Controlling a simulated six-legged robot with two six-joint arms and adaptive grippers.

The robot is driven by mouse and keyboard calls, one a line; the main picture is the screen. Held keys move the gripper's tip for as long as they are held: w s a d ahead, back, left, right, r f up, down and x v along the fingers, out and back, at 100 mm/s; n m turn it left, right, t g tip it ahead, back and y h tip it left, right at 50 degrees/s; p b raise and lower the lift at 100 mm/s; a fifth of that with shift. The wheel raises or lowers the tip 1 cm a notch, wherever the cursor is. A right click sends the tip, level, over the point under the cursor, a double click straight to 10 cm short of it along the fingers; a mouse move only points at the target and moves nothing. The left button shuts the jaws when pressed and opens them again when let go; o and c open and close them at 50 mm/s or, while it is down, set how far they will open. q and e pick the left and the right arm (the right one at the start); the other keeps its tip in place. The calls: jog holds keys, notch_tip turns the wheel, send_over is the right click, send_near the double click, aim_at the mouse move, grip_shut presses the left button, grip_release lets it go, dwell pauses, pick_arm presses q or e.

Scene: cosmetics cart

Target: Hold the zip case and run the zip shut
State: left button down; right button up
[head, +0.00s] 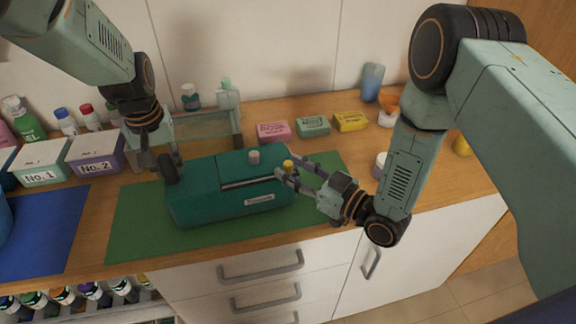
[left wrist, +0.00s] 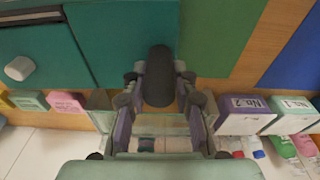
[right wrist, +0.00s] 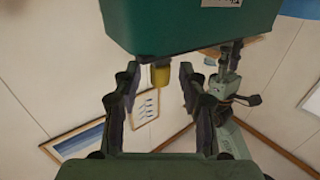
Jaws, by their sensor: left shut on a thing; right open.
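The teal zip case (head: 215,205) lies on a green mat, with a zip line (head: 250,183) along its top and a pale label on its front. A yellow zip pull (head: 288,163) stands at the line's right end. My left gripper (head: 168,163) is shut on the dark rounded tab (left wrist: 158,75) at the case's left end. My right gripper (head: 284,172) is open at the case's right end. In the right wrist view the yellow pull (right wrist: 160,76) shows between its spread fingers, ahead of them; whether they touch it is unclear. A pale knob (head: 253,157) sits on the case top.
Pink (head: 272,131), green (head: 313,126) and yellow (head: 350,121) boxes stand behind the case. Boxes No.1 (head: 42,165) and No.2 (head: 95,153) are at left. A clear rack (head: 208,127) is close behind my left gripper. The blue mat (head: 45,230) has bare room.

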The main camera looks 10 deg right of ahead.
jog(key=shift+x, duration=0.9)
grip_shut()
